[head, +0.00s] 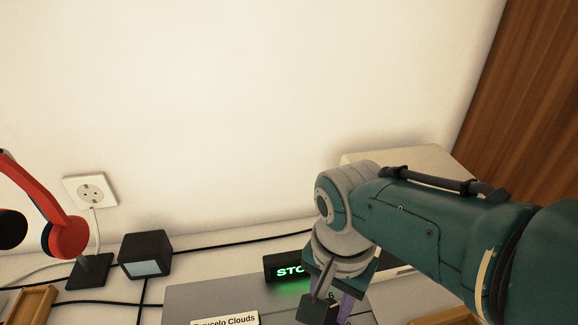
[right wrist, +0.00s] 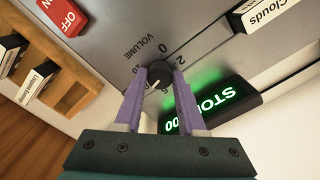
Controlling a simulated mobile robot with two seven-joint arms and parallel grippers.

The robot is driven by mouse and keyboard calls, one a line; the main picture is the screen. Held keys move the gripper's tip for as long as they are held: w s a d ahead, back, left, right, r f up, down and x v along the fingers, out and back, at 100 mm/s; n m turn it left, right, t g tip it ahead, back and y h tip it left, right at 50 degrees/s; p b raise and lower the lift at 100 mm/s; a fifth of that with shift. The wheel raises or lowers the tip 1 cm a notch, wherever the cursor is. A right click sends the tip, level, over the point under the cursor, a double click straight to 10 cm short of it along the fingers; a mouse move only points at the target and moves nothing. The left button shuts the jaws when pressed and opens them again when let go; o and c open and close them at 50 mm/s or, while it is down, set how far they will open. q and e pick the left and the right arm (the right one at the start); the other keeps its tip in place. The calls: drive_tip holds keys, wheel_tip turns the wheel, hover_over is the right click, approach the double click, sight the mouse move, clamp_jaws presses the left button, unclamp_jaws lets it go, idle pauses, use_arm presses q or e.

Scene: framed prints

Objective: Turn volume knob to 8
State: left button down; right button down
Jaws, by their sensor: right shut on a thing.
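The black volume knob (right wrist: 158,75) sits on the grey face of a device (right wrist: 125,25), beside the printed word VOLUME. My right gripper (right wrist: 157,88) is shut on the knob, one purple finger on each side. In the head view my right gripper (head: 338,297) reaches down onto the device, and the knob is hidden. My left gripper is out of view.
A green-lit display (right wrist: 210,108) stands close beside the right fingers. A red OFF switch (right wrist: 66,14) and cassette-like labelled items (right wrist: 40,82) are near. In the head view, red headphones (head: 66,232), a dark cube (head: 145,254) and cables lie left; a pale box (head: 420,160) stands behind my arm.

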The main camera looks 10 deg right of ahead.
drive_tip(key=shift+a+m, duration=0.1)
drive_tip(key=shift+m, duration=0.2)
drive_tip(key=c, duration=0.5)
unclamp_jaws()
drive_tip(key=shift+r, duration=0.1)
wheel_tip(320, 180, up, 10)
drive_tip(key=p, duration=0.7)
drive_tip(key=shift+p, duration=0.3)
